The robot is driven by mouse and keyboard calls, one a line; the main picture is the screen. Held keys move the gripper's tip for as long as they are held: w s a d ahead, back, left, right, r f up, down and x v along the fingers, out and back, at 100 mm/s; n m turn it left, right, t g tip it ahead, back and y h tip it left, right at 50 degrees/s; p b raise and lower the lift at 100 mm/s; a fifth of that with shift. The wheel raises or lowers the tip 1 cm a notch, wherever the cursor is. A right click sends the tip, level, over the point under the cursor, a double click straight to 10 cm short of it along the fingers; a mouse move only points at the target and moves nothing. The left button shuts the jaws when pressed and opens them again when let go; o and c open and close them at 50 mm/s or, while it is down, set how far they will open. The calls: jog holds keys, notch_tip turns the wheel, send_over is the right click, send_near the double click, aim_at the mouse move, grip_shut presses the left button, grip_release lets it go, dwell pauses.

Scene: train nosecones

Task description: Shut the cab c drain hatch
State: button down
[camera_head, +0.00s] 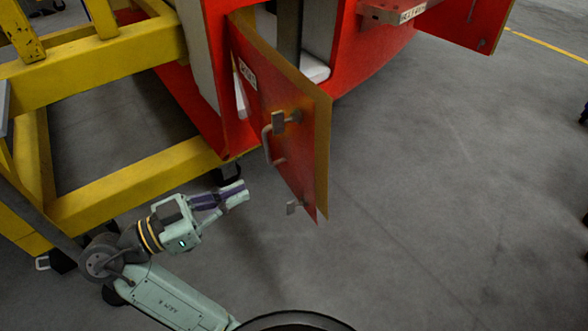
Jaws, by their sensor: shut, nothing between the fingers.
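A red hatch door (293,120) with a yellowish edge hangs open at the lower part of the red cab body, swung out toward me. I cannot tell from the label whether this is the cab c drain hatch. My gripper (240,191) is shut and empty. It is to the left of the door's lower part, below the handle and apart from it.
A yellow steel frame (120,185) stands left of the cab, close to my arm. Another red panel (462,22) sticks out at the top right, near a labelled bracket (395,12). The grey floor (440,200) right of the door is clear.

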aim_at(307, 163)
jog(key=p+x, duration=0.2)
jog(key=x, duration=0.9)
jog(key=shift+d, duration=0.25)
jog(key=shift+w+d, duration=0.3)
jog(key=shift+d, duration=0.05)
jog(key=shift+d, duration=0.1)
